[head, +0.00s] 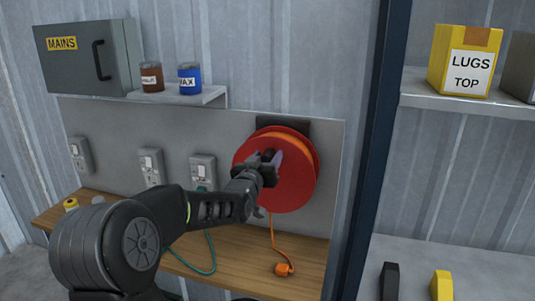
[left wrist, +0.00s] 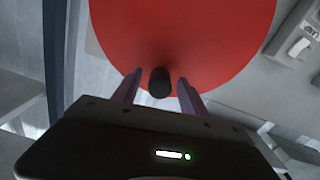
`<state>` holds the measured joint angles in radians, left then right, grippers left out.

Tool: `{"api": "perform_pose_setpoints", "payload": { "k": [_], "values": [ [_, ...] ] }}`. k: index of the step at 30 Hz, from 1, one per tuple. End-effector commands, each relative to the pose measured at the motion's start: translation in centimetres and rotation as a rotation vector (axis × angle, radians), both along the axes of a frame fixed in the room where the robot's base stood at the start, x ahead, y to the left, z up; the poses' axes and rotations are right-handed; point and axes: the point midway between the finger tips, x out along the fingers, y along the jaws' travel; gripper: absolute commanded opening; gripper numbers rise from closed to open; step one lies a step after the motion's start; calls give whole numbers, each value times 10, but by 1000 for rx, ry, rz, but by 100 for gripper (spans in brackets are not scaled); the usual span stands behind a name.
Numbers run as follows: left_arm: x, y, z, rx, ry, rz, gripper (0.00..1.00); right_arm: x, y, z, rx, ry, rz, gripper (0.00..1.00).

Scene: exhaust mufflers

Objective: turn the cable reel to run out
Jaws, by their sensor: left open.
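The cable reel (head: 297,183) is a red disc with orange cable wound on it, mounted on a grey backboard. Its orange cable (head: 274,238) hangs down to an orange plug (head: 283,269) lying on the wooden bench. My left gripper (head: 273,160) is at the reel's face. In the left wrist view, the red reel (left wrist: 190,35) fills the upper middle, and a short black crank knob (left wrist: 160,82) stands out from it. The open fingers of my left gripper (left wrist: 158,87) are on either side of the knob, with gaps visible. My right gripper is not in view.
Several wall sockets (head: 151,167) are on the backboard (head: 110,125), with a green cable (head: 210,250) below. A shelf (head: 210,97) holds a brown and a blue tin. A dark blue post (head: 373,150) stands right of the reel, beside shelves with a yellow box (head: 464,62).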

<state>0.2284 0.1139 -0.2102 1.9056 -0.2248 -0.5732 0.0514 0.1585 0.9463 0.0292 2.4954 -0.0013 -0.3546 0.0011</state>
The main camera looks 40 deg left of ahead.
Motion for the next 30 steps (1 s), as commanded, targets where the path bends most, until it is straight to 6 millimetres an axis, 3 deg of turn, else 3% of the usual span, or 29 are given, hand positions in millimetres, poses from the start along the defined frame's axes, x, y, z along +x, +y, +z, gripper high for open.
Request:
{"api": "perform_pose_setpoints", "payload": {
  "k": [11,30],
  "values": [
    [7,2,0,0,0,0,50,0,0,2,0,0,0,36],
    [7,2,0,0,0,-1,0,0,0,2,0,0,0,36]
  ]
}}
